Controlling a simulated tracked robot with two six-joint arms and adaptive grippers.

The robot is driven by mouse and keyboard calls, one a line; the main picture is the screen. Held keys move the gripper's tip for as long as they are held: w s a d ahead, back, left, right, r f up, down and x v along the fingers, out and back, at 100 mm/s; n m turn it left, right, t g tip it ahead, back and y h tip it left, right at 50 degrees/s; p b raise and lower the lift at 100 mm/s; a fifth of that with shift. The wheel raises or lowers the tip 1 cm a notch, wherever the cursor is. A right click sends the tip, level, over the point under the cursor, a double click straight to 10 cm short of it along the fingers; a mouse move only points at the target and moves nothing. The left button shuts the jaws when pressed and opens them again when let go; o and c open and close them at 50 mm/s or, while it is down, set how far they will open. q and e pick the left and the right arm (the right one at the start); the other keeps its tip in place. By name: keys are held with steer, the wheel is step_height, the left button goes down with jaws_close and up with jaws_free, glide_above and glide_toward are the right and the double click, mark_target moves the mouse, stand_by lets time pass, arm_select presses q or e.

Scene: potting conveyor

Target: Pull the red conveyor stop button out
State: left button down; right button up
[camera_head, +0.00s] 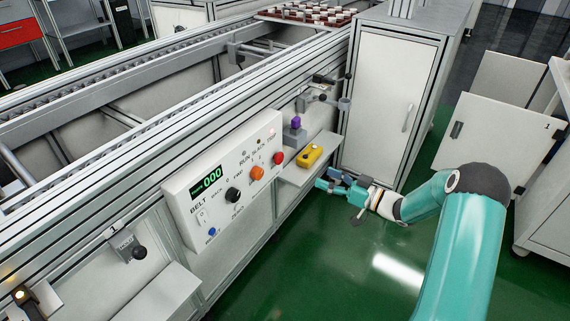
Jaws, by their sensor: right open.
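The red button (278,158) sits at the right end of the white control panel (180,203) on the conveyor's side. Whether it is pressed in or out is too small to tell. My right gripper (326,178) is open and empty, to the right of the panel and slightly lower in the picture, its fingers pointing left. It is apart from the red button. My left gripper is not in view.
The panel also carries an orange knob (257,173), a black knob (233,194), a blue button (211,232) and a green display (206,180). A yellow object (310,156) lies on a small shelf (296,177) near my right gripper. A cabinet (385,90) stands behind.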

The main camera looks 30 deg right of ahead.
mark_target(282, 158)
steer(key=b+x, duration=0.3)
steer(key=x, duration=1.1)
steer(key=shift+w+a+f+b, duration=0.1)
steer(key=shift+w+f+b, duration=0.1)
steer(key=shift+b, duration=0.1)
steer(key=shift+w+a+r, duration=0.15)
steer(key=shift+w+a, duration=0.1)
steer(key=shift+w, duration=0.4)
steer(key=shift+c, duration=0.2)
steer(key=shift+d, duration=0.1)
jaws_close()
